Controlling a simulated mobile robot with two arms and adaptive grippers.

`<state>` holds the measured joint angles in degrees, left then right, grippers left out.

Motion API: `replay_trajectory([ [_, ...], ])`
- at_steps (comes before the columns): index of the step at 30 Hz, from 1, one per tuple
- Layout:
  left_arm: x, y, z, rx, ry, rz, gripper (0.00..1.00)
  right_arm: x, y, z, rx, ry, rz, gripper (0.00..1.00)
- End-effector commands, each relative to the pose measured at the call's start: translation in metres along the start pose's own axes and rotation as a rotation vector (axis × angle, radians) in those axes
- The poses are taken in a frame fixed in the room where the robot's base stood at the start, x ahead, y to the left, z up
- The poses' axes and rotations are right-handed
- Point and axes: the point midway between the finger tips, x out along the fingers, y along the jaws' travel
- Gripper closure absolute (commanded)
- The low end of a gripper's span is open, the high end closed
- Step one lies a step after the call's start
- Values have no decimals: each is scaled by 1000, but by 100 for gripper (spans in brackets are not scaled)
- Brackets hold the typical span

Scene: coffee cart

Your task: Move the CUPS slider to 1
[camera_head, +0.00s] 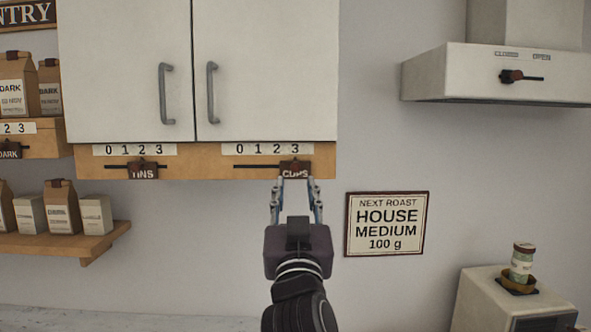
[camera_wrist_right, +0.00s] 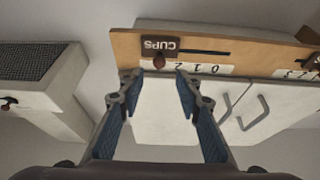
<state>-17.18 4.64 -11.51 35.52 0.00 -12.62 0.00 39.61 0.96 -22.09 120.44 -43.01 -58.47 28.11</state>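The CUPS slider (camera_head: 295,168) is a dark labelled tab on the wooden rail under the white cabinet. It sits below the 3, at the right end of its slot. Its number strip (camera_head: 267,149) reads 0 to 3. In the right wrist view, which is upside down, the CUPS tab (camera_wrist_right: 160,46) and its reddish knob (camera_wrist_right: 159,62) show just beyond my fingertips. My right gripper (camera_head: 296,184) is open, its fingers spread below the tab, with nothing visibly held. Whether a fingertip touches the tab I cannot tell. My left gripper is out of view.
The TINS slider (camera_head: 143,170) sits left on the same rail. A roast sign (camera_head: 387,223) hangs to the right, below the hood (camera_head: 500,75). Shelves with coffee bags (camera_head: 62,208) are at left. The wall below the rail is largely clear.

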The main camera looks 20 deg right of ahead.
Motion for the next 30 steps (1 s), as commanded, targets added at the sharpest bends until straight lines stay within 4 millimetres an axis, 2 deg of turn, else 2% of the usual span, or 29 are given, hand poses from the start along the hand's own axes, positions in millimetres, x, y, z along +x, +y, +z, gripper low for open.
replay_trajectory([
  [1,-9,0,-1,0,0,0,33,12,2,-4,-4,-1,3,68],
  [3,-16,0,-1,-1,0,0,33,24,1,-4,-5,-2,1,68],
  [9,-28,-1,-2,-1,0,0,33,50,1,-2,-2,-3,1,68],
  [14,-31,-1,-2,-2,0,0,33,59,1,0,-1,-2,0,68],
  [21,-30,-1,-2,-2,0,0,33,59,1,1,0,-3,0,68],
  [30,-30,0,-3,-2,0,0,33,59,1,1,0,-3,0,100],
])
